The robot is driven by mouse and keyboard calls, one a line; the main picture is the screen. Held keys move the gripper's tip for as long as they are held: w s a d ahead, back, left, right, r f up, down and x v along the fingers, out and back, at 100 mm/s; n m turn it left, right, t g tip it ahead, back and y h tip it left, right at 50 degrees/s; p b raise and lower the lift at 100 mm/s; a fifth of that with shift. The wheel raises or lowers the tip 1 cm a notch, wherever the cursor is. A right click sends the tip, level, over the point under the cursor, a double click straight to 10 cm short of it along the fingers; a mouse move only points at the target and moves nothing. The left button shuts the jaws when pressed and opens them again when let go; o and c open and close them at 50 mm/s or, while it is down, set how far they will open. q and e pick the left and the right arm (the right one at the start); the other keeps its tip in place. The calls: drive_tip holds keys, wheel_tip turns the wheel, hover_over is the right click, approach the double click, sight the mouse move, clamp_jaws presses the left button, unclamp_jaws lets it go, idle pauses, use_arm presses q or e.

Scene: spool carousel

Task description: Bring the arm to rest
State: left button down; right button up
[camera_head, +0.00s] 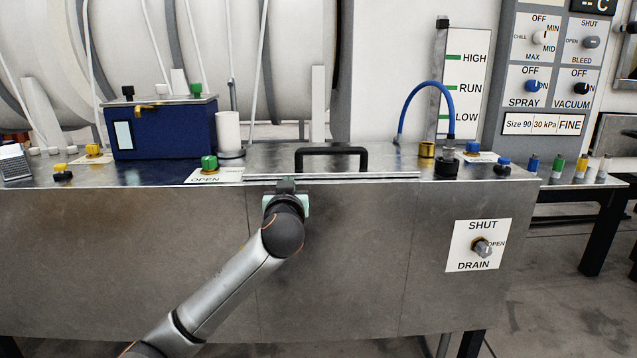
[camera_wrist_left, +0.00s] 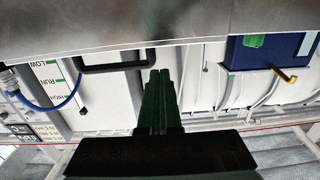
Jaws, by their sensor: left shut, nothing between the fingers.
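My left arm (camera_head: 222,292) reaches up from the lower left in the head view. Its gripper (camera_head: 286,184) is at the front upper edge of the steel bench (camera_head: 340,255), just below and left of the black handle (camera_head: 331,150). In the left wrist view the dark green fingers (camera_wrist_left: 159,74) are together with nothing between them. The black handle (camera_wrist_left: 113,68) shows beside their tips there, and they look apart from it. The fingertips are partly hidden by the wrist in the head view. My right gripper is not in view.
A blue box (camera_head: 165,132) and a green-knobbed valve (camera_head: 209,164) stand left on the bench top. A blue hose (camera_head: 425,84) arches at the right. A drain knob (camera_head: 482,247) sticks out of the bench front. The space before the bench at right is clear.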

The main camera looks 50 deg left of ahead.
use_arm(q)
drive_tip(key=shift+d+f, duration=0.1)
